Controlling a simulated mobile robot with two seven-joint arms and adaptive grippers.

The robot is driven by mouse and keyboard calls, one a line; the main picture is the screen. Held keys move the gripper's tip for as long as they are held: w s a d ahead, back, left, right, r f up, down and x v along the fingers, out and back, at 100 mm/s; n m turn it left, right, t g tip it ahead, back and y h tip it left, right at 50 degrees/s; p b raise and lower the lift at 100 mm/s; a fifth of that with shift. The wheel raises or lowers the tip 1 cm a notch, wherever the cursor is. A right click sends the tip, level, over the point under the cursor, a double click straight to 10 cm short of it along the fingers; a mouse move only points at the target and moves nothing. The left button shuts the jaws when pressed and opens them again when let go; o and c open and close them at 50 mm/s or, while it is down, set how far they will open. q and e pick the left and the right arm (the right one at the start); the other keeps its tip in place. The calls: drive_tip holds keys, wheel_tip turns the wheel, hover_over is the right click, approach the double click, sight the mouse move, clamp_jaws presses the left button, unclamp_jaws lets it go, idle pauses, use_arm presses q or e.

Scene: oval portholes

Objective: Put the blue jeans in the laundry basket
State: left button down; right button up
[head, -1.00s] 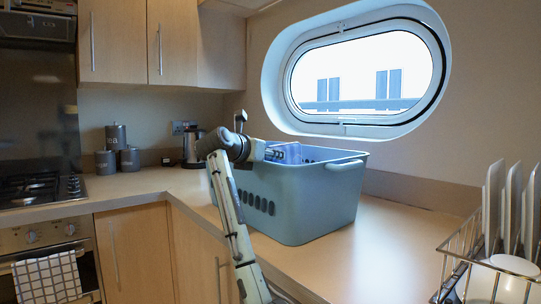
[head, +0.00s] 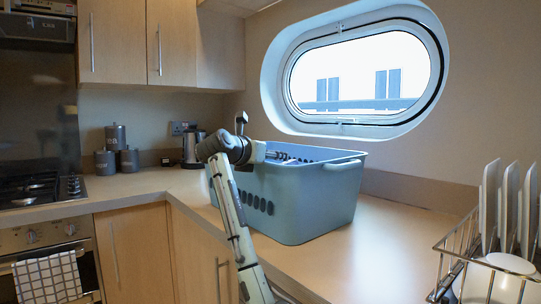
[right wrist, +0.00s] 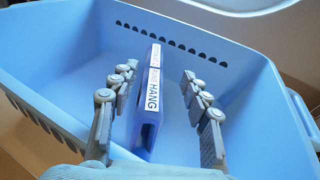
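The light-blue laundry basket (head: 310,205) stands on the counter, and its inside (right wrist: 255,130) fills the right wrist view. A flat blue item with white labels, one reading "HANG" (right wrist: 148,125), stands on edge inside it. It may be the folded jeans, but I cannot tell for sure. My right gripper (right wrist: 157,95) is open, with one finger on each side of the item and gaps between. In the head view my right gripper (head: 277,155) reaches over the basket's left rim; the basket wall mostly hides the item there. My left gripper is not in view.
A wire dish rack (head: 480,255) with white plates stands at the right. A kettle (head: 193,148) and grey canisters (head: 117,150) stand at the back left beside the hob (head: 40,188). The counter (head: 375,250) right of the basket is clear.

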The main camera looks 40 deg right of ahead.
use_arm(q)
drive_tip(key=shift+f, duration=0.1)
use_arm(e)
drive_tip(key=shift+w+a+f, duration=0.15)
drive_tip(key=shift+w+f, duration=0.1)
drive_tip(key=shift+f, duration=0.35)
drive_tip(key=shift+w+r, duration=0.1)
drive_tip(key=shift+r, duration=0.35)
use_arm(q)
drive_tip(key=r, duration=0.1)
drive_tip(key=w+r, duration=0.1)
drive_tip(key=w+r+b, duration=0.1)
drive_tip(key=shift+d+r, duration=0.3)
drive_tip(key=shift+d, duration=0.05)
use_arm(e)
drive_tip(key=v, duration=1.2)
drive_tip(key=shift+r, duration=0.4)
